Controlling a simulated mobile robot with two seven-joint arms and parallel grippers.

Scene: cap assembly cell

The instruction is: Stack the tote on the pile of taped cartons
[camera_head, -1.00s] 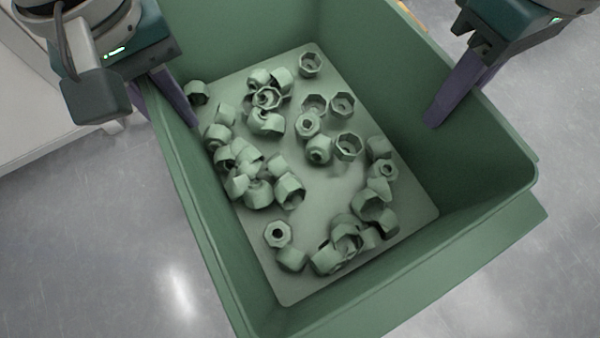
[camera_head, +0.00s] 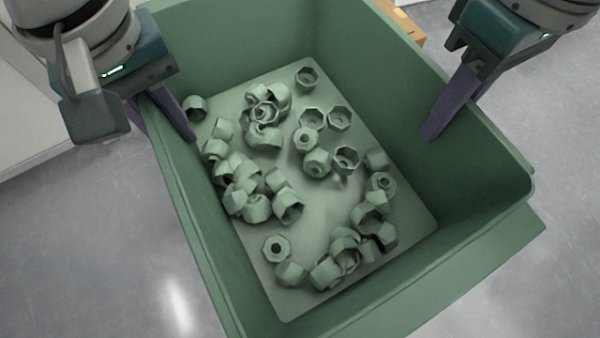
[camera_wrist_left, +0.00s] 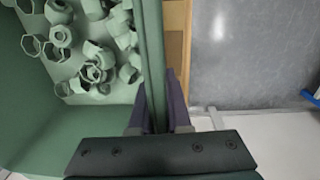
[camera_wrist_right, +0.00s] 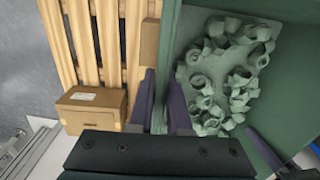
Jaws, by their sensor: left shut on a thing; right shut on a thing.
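The green tote (camera_head: 440,285) fills the middle of the head view, its open top facing me, with many green hexagonal caps (camera_head: 318,160) loose on its floor. My left gripper (camera_head: 168,118) is shut on the tote's left wall, one finger inside and one outside; the left wrist view shows the rim (camera_wrist_left: 152,50) between its fingers. My right gripper (camera_head: 457,108) is shut on the opposite wall, whose rim (camera_wrist_right: 168,60) also shows in the right wrist view. A brown carton (camera_head: 408,24) shows beyond the tote's far right wall. The tote hides most of the carton.
The right wrist view shows a wooden slatted pallet (camera_wrist_right: 84,45) with a labelled carton (camera_wrist_right: 91,108) by its near end and part of another brown carton (camera_wrist_right: 150,42) beside the tote. A pale surface (camera_head: 50,130) lies left in the head view. Grey floor (camera_head: 110,240) is clear in front.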

